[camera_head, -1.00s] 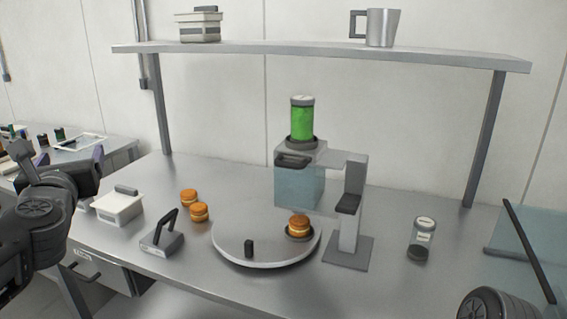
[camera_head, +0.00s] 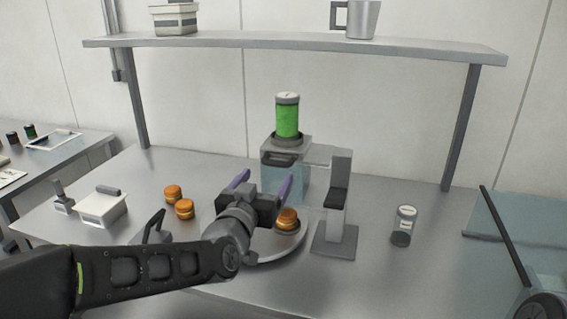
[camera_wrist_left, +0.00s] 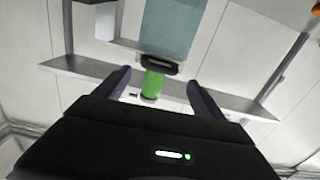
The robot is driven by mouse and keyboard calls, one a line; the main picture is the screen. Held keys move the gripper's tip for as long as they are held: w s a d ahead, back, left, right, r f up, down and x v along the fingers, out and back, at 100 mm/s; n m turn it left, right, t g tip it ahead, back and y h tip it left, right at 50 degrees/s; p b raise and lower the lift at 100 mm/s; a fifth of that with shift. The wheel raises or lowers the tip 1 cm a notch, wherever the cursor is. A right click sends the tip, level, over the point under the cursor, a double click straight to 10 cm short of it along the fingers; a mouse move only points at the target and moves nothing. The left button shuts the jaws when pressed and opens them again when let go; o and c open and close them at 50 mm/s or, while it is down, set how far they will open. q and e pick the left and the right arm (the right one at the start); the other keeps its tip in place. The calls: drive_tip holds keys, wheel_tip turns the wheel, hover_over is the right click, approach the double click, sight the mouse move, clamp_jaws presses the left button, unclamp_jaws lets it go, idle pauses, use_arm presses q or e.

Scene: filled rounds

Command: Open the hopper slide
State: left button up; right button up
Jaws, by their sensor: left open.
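The hopper is a clear bluish box (camera_head: 294,174) on a grey stand (camera_head: 339,205), with a green-filled cylinder (camera_head: 287,117) on top. Its slide shows a dark handle (camera_head: 277,159) on the front upper edge. My left gripper (camera_head: 262,183) is open and empty, in front of and below the handle, its purple fingers pointing towards the hopper. In the left wrist view, which looks inverted, the handle (camera_wrist_left: 158,66) lies between and beyond the open fingers, apart from them. My right gripper is out of view.
A turntable (camera_head: 290,250) under my left arm carries an orange filled round (camera_head: 287,218). Two more rounds (camera_head: 173,193) sit to the left, near a white lidded box (camera_head: 101,208). A jar (camera_head: 404,225) stands at right. A shelf (camera_head: 290,42) spans above.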

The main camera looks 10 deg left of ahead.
sight(274, 165)
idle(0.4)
use_arm(q)
drive_tip(key=shift+w+r, duration=0.1)
drive_tip(key=shift+w, duration=0.6)
drive_tip(key=w+p, duration=0.2)
drive_tip(key=w, duration=0.4)
drive_tip(key=shift+w+d, duration=0.15)
drive_tip(key=shift+w, duration=0.1)
drive_tip(key=shift+c, duration=0.4)
